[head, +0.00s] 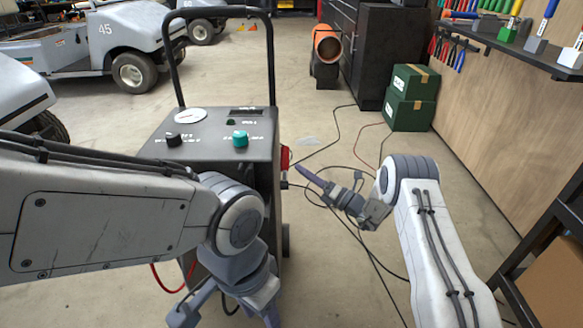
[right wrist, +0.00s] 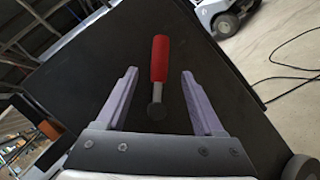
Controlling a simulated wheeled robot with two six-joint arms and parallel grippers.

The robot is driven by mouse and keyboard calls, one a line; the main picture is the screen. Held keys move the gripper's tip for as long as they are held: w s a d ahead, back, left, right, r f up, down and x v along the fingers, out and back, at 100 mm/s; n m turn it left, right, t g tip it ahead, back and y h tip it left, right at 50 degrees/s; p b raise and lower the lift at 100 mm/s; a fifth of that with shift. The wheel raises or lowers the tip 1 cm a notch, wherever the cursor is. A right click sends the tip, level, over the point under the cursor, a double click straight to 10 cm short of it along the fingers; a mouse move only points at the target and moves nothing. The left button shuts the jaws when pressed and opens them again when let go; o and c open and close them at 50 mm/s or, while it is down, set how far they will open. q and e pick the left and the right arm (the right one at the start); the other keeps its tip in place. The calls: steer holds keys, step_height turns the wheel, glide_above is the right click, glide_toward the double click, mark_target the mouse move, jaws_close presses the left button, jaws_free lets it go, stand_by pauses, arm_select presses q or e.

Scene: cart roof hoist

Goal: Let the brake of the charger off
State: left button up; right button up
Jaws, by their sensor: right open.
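The charger (head: 210,132) is a dark grey wheeled cabinet with a tall black push handle, a dial and knobs on its sloped top. A red-gripped lever (right wrist: 159,58), apparently its brake, stands on the charger's dark side panel in the right wrist view; its dark pivot end points toward my wrist. A red part also shows at the charger's right side in the head view (head: 285,158). My right gripper (head: 306,182) is open beside that side. In its wrist view (right wrist: 158,74) the fingers flank the lever with gaps on both sides. My left gripper (head: 228,312) hangs low before the charger, fingers apart, tips partly cut off.
Cables (head: 345,150) lie on the floor right of the charger. Green boxes (head: 408,112) and a black cabinet (head: 388,50) stand behind. A tool shelf (head: 520,45) runs along the right wall. White carts (head: 125,40) stand at the back left.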

mark_target(285, 167)
steer(key=shift+b+x, duration=0.6)
steer(key=shift+x, duration=2.05)
jaws_close()
steer(key=shift+f, duration=0.1)
